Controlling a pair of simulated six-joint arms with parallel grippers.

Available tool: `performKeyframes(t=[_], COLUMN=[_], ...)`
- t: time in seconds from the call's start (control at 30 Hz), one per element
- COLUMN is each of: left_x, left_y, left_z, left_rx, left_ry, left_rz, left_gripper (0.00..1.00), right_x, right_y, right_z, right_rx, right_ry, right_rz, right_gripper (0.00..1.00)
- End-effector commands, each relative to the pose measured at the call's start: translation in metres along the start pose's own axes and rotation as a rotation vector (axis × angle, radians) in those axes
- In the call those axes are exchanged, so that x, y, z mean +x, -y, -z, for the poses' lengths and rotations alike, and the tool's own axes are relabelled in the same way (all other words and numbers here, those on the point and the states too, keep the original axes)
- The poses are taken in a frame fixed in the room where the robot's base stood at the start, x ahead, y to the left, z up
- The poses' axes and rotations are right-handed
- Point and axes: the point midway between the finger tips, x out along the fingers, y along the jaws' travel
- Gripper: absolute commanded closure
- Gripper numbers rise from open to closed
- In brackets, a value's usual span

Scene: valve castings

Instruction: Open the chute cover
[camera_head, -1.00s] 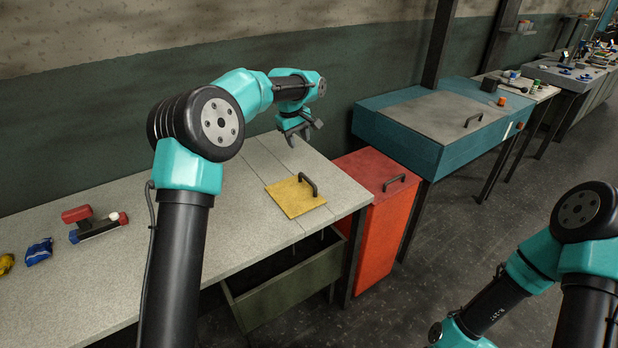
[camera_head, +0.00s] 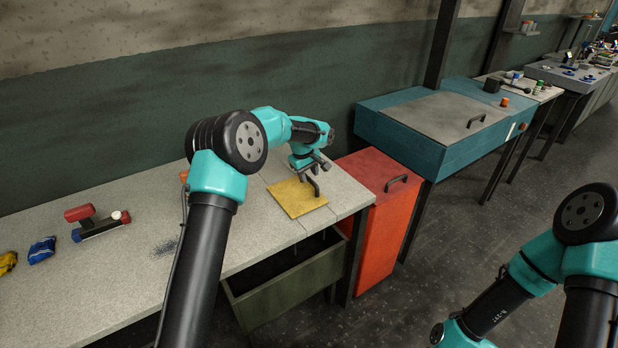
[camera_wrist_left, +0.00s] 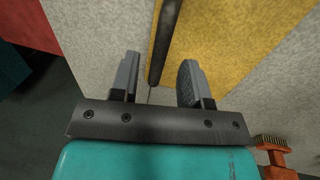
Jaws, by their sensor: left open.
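The chute cover (camera_head: 296,198) is a yellow square plate lying flat in the grey bench top, with a dark bar handle (camera_head: 313,187) at its right side. My left gripper (camera_head: 311,172) is open just above the handle's far end. In the left wrist view the open fingers (camera_wrist_left: 158,78) stand on either side of the dark handle (camera_wrist_left: 165,35), with gaps visible. The yellow cover (camera_wrist_left: 225,35) also shows there. The right gripper is not in view; only parts of my right arm show.
A red bin (camera_head: 372,235) with a handled lid stands right of the bench (camera_head: 130,270); a teal cabinet (camera_head: 400,130) is beyond. An open green bin (camera_head: 285,290) sits below the cover. A red and blue tool (camera_head: 98,222) lies left. An orange brush (camera_wrist_left: 275,150) shows in the wrist view.

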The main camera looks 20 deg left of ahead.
Motion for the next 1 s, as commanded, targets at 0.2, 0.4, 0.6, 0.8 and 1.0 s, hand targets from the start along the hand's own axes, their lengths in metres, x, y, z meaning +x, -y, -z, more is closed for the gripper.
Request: performKeyframes(t=[0.2, 0.4, 0.6, 0.8, 1.0], left_x=[0.017, 0.019, 0.018, 0.018, 0.018], left_y=[0.000, 0.000, 0.000, 0.000, 0.000], left_z=[0.000, 0.000, 0.000, 0.000, 0.000], left_rx=[0.000, 0.000, 0.000, 0.000, 0.000], left_ry=[-0.001, -0.001, -0.001, -0.001, -0.001], left_rz=[0.000, 0.000, -0.001, -0.001, -0.001], left_gripper=[0.58, 0.58, 0.68, 0.87, 1.00], right_x=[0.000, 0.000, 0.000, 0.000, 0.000], right_y=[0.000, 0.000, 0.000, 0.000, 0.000], right_z=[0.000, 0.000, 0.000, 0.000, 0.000], right_rx=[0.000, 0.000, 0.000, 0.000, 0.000], right_ry=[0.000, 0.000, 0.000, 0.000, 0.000], right_rz=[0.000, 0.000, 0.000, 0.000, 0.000], right_gripper=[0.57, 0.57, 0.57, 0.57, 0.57])
